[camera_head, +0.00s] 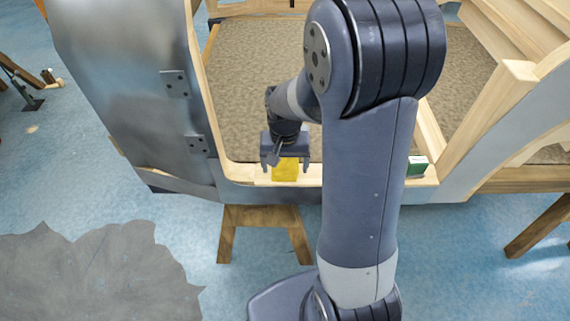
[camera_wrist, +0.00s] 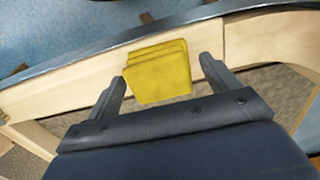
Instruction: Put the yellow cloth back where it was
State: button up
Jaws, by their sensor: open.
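The yellow cloth (camera_head: 285,170) is a folded block on the wooden sill of the bodyframe (camera_head: 311,174). In the wrist view the cloth (camera_wrist: 158,72) lies on the pale wooden beam (camera_wrist: 78,78), its layered edge showing. My gripper (camera_head: 284,163) is open at the cloth. In the wrist view its two fingers (camera_wrist: 163,80) stand on either side of the cloth, with a gap to each side. Whether the fingertips reach down to the sill is hard to tell.
A green box (camera_head: 417,167) sits on the same sill, right of my arm. A grey metal panel (camera_head: 125,90) covers the frame's left side. A wooden trestle (camera_head: 264,220) stands under the sill. A brown carpeted floor (camera_head: 245,85) lies behind the sill.

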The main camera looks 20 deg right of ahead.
aim_at(285, 165)
notch_tip(285, 165, up, 12)
jog(key=p, duration=0.1)
jog(key=shift+f, duration=0.25)
